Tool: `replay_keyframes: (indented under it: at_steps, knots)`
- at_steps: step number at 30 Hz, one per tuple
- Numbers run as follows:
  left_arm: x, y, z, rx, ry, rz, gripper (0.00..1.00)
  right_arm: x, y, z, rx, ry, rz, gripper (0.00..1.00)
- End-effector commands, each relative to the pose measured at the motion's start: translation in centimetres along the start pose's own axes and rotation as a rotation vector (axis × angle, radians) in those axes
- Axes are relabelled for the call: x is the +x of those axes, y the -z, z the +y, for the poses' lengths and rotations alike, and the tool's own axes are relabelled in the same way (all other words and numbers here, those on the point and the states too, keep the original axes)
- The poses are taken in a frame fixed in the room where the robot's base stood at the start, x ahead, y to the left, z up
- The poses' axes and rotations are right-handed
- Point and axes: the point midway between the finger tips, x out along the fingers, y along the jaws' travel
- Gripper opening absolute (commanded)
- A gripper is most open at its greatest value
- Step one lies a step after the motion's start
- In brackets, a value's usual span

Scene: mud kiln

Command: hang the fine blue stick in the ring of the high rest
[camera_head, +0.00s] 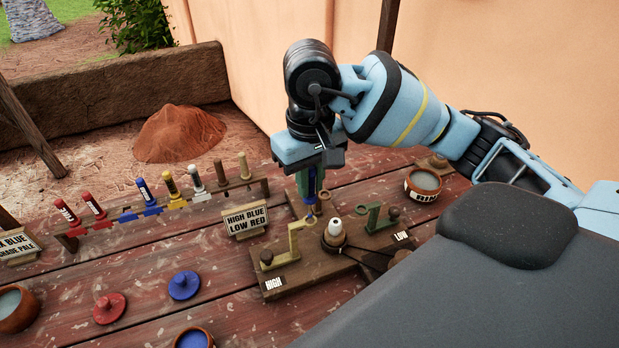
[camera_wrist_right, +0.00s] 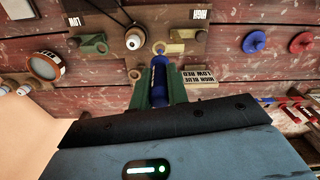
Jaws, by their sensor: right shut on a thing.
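My right gripper (camera_head: 312,182) is shut on the blue stick (camera_head: 311,190), which hangs down between its green fingers. In the right wrist view the stick (camera_wrist_right: 158,85) shows between the fingers, its tip toward the board. The high rest (camera_head: 280,258) is a yellowish bracket with a ring, by the HIGH label on the wooden board (camera_head: 335,270). The stick's lower end is close to that ring; I cannot tell whether it is inside. The green low rest (camera_head: 376,222) is at the right, its ring empty. My left gripper is not in view.
A white-topped knob (camera_head: 334,228) stands between the rests. A sign (camera_head: 247,221) reads HIGH BLUE LOW RED. A rack (camera_head: 105,222) with several coloured sticks stands behind at left. Red (camera_head: 109,306) and blue (camera_head: 184,286) lids lie in front. A bowl (camera_head: 423,184) is at right.

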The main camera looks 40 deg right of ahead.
Motion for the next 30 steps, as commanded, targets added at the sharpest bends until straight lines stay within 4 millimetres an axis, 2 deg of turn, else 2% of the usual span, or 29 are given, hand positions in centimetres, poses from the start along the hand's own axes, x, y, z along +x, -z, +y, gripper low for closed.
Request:
replay_keyframes:
  at_steps: [30]
  knots:
    - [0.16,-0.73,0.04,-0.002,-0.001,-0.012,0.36,-0.01,0.00,0.00,0.000,0.000,0.000,0.00]
